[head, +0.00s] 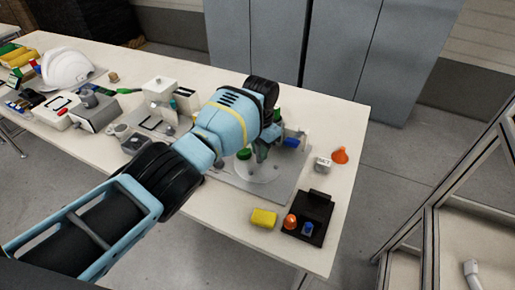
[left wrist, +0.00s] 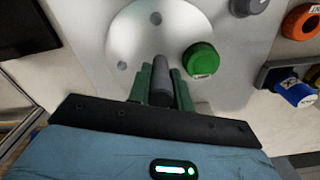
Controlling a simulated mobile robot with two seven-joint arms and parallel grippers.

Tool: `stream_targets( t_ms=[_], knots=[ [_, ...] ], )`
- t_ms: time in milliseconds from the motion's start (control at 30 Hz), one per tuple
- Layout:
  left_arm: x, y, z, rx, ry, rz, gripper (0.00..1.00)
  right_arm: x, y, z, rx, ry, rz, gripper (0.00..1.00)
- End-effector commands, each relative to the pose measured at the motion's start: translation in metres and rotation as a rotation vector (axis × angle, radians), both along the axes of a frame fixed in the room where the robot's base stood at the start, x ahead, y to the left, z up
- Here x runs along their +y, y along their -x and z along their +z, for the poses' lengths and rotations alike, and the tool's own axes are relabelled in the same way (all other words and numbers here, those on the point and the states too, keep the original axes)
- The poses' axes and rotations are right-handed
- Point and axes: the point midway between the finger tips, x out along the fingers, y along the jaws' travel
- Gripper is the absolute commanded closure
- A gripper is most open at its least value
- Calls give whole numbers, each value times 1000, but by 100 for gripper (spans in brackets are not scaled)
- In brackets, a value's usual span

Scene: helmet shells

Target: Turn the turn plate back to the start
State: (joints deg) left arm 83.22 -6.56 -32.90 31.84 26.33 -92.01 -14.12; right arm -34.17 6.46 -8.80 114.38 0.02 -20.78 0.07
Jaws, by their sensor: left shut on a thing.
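The turn plate (head: 258,172) is a pale round disc on a grey base plate (head: 282,187) near the right end of the table. In the left wrist view the turn plate (left wrist: 140,32) shows dark round spots and an upright dark grey peg (left wrist: 160,72). My left gripper (head: 262,152) is over the plate, its green fingers (left wrist: 162,88) shut on the peg, one on each side. A green round knob (left wrist: 202,60) stands just right of the fingers in the wrist view; it shows as a green cap (head: 243,154) in the head view. My arm hides part of the plate. My right gripper is out of view.
A yellow block (head: 263,218) and a black tray (head: 318,212) with orange and blue pieces lie at the front right. An orange cone (head: 340,155) stands near the right edge. A white helmet (head: 67,69) and several fixtures fill the left side.

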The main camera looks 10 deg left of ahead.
Motion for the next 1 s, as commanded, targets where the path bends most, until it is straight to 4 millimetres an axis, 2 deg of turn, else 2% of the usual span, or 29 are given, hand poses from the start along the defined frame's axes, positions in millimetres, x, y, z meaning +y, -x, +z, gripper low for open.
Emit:
stream_targets(
  t_ms=[833, 867, 1000],
  knots=[
    [-3, 0, -1, 1, 2, 69, 100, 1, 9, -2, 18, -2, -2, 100],
    [-3, 0, -1, 1, 2, 69, 75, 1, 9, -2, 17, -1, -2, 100],
    [-3, 0, -1, 1, 1, 68, 57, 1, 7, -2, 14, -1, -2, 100]
  ],
)
